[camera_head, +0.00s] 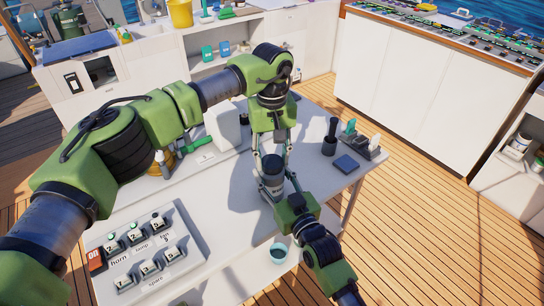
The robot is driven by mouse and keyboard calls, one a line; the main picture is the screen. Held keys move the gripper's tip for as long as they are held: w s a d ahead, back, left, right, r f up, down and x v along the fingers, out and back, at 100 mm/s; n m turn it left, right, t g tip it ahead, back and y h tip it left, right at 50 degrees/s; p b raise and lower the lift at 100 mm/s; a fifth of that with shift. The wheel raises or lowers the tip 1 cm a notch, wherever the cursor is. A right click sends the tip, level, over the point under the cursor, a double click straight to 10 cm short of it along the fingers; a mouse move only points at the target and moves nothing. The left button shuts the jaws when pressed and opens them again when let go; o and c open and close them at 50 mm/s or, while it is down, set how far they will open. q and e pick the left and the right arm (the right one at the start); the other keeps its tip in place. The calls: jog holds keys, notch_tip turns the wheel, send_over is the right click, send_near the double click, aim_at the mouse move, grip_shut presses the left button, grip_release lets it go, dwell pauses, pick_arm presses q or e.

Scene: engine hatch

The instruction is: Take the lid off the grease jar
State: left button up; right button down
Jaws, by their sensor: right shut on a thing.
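The grease jar (271,190) is a small dark cylinder with a pale, lettered label, upright near the middle of the white table. Its dark top (271,166) shows between the fingers of my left gripper (273,157), which points down from above. Those fingers are apart, one on each side of the top; I cannot tell if they touch it. My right gripper (277,192) reaches in from the lower right and is shut on the jar's body. Its fingers hide part of the jar.
A switch panel (117,262) lies on the table at front left. A teal cup (278,253) stands by the front edge. A dark cylinder (329,142), a blue block (346,164) and a small rack (364,148) are to the right. A green-handled tool (196,145) lies behind left.

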pick_arm(q)
jog(key=shift+n, duration=0.3)
pick_arm(e)
jog(key=shift+f, duration=0.1)
pick_arm(q)
jog(key=n, duration=1.3)
jog(key=shift+r, duration=0.1)
jog(key=n, duration=0.5)
jog(key=shift+n, duration=0.3)
jog(key=n, duration=1.5)
jog(key=shift+n, duration=0.4)
jog(key=n, duration=0.3)
jog(key=shift+n, duration=0.3)
jog(key=n, duration=0.5)
